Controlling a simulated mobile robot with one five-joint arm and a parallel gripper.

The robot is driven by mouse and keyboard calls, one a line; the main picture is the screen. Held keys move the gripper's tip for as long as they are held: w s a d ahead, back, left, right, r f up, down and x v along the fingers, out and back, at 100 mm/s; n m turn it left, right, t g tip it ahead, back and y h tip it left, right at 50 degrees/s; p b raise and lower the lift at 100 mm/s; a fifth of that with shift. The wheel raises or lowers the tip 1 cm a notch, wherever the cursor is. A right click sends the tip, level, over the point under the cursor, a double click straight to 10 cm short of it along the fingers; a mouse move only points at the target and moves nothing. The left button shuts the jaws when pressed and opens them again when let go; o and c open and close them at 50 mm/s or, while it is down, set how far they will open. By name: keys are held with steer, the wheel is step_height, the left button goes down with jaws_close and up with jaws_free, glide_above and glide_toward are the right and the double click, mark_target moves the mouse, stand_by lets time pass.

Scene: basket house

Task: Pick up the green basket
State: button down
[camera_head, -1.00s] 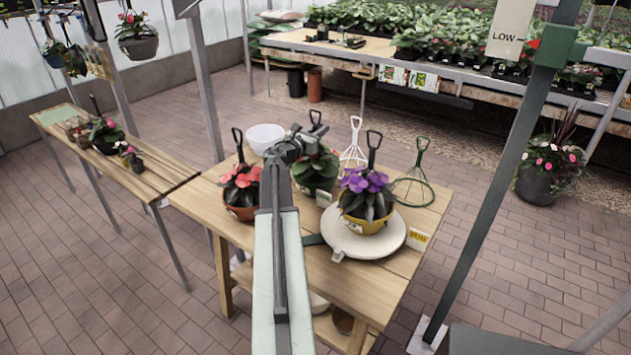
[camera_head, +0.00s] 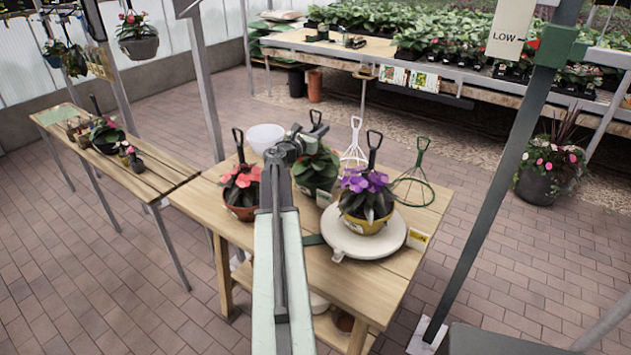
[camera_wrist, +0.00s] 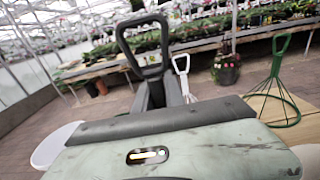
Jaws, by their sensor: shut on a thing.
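The green basket (camera_head: 316,180) is a dark green pot with leafy foliage and an upright dark loop handle (camera_head: 316,117). It is in the middle of the wooden table (camera_head: 370,285), partly hidden behind my arm. My gripper (camera_head: 294,138) is at the basket's handle, above the left part of its foliage, and is shut on it. In the wrist view, a dark handle loop (camera_wrist: 143,47) rises just beyond my gripper's body, which hides the jaws and the pot. Whether the basket touches the table cannot be told.
A red-flowered basket (camera_head: 241,212) stands close left. A yellow basket with purple flowers (camera_head: 365,222) sits on a round cream plate (camera_head: 340,243) to the right. A white bowl (camera_head: 266,138), a white wire stand (camera_head: 354,150) and a green wire stand (camera_head: 412,188) are behind.

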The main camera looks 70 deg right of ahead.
steer(key=shift+r, duration=0.15)
step_height(320, 180, up, 10)
steer(key=p, duration=1)
steer(key=shift+f, duration=0.2)
steer(key=shift+r, duration=0.1)
steer(key=a+r+t+p, duration=0.1)
steer(key=a+r+p, duration=0.4)
steer(key=r+p, duration=0.3)
steer(key=w+a+r+n+t+p, duration=0.1)
steer(key=a+r+p, duration=0.4)
steer(key=r+p, duration=0.3)
steer(key=shift+a+r+n+p, duration=0.2)
steer(key=shift+a+n+p, duration=0.05)
steer(key=shift+n+p, duration=0.05)
steer(key=shift+w, duration=0.1)
